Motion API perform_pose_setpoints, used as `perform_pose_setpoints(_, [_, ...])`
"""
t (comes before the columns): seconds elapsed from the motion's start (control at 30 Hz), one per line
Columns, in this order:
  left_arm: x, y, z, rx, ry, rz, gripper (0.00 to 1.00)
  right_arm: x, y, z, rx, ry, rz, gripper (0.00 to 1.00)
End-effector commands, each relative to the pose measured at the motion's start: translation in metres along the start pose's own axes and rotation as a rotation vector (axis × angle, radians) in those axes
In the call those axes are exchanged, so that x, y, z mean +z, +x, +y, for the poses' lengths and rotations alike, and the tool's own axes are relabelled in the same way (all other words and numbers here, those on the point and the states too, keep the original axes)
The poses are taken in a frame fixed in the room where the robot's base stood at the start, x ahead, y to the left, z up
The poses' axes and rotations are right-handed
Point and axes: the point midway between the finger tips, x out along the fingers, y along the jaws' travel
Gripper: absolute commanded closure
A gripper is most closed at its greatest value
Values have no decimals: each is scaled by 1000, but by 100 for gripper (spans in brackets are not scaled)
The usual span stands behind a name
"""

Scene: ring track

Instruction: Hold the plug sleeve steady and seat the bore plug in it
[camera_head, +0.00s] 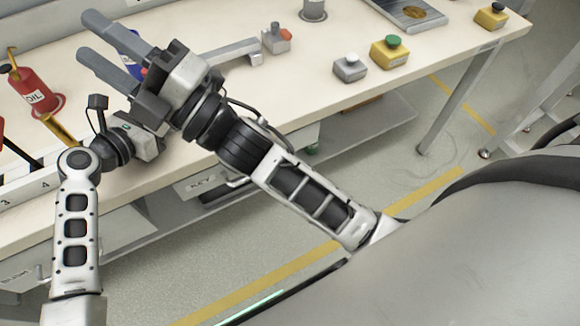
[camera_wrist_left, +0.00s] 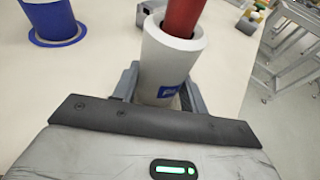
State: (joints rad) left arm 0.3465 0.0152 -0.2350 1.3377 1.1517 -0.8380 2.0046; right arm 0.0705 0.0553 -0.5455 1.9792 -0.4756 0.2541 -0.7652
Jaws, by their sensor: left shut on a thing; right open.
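The plug sleeve (camera_wrist_left: 162,65) is a pale grey cylinder with a blue label, held between the fingers of my left gripper (camera_wrist_left: 160,92) in the left wrist view. The red bore plug (camera_wrist_left: 183,16) stands in the sleeve's open top, with a length showing above the rim. How deep it sits is hidden. In the head view my right gripper (camera_head: 86,34) is open and empty over the back left of the bench. It hides my left gripper's fingers and the sleeve there. A small red patch shows beside it, perhaps the plug.
A red oil can (camera_head: 34,92) stands at the bench's left. Grey (camera_head: 350,69) and yellow (camera_head: 390,54) button boxes stand at the front right. The bench's front middle is clear.

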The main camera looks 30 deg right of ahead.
Motion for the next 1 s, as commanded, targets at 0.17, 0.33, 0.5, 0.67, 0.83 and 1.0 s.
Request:
perform_pose_setpoints(0.17, [0, 0, 0, 0, 0, 1, 70, 65, -111, -73, -245, 500, -459, 58])
perform_pose_setpoints(0.33, [0, 0, 0, 0, 0, 1, 70, 81, -227, -119, -368, 884, -873, 58])
perform_pose_setpoints(0.5, [0, 0, 0, 0, 0, 1, 70, 70, -317, -138, -413, 1127, -1192, 58])
perform_pose_setpoints(0.67, [0, 0, 0, 0, 0, 1, 70, 60, -358, -142, -418, 1233, -1347, 58])
perform_pose_setpoints(0.83, [0, 0, 0, 0, 0, 1, 70, 57, -367, -143, -418, 1259, -1385, 58])
perform_pose_setpoints(1.0, [0, 0, 0, 0, 0, 1, 70, 57, -367, -143, -418, 1257, -1382, 58])
